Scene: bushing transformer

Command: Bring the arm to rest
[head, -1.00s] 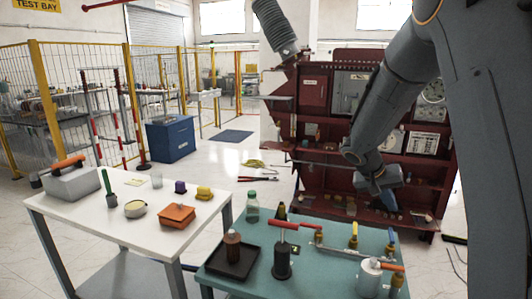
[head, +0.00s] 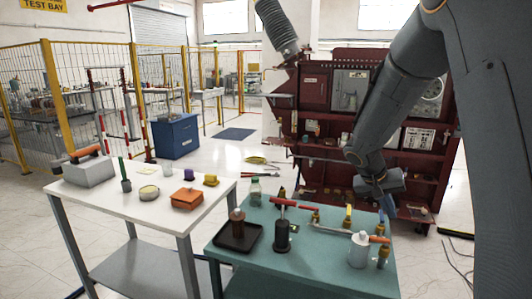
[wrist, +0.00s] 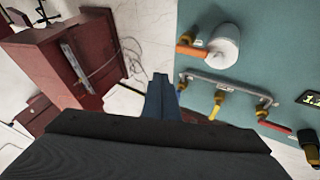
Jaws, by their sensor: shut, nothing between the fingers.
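My arm reaches in from the upper right of the head view. My gripper (head: 389,205) hangs at the far right edge of the teal table (head: 320,265), its narrow blue fingers pointing down. The wrist view shows the fingers (wrist: 160,92) shut together with nothing between them, apart from the table's fittings. From this view I cannot tell exactly how high the gripper is above the table.
The teal table carries a pipe with valves (head: 345,233), a white canister (head: 360,250), a black tray (head: 238,238) and a green-capped bottle (head: 255,190). A white table (head: 110,200) stands left. A dark red cabinet (head: 320,130) stands behind. Open floor shows at right.

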